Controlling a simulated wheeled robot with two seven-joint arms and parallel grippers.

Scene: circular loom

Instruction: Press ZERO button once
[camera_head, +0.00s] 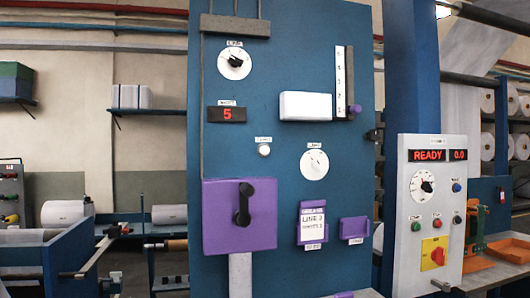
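No label in the camera_head view reads clearly as ZERO. A small white round button (264,150) sits on the blue panel, under a label too small to read. On the white control box (403,255) there is a small blue button (457,187) on the right, below the red displays, also with an unreadable label. The left display (429,155) reads READY and the right display (458,155) reads 0.0. Neither of my grippers shows in this view.
The blue panel (290,265) also bears a purple box with a black handle (242,204), two dials, a display (227,114) reading 5 and a card holder (312,222). The white box has a dial, green, red and dark buttons and a red-on-yellow switch (436,254).

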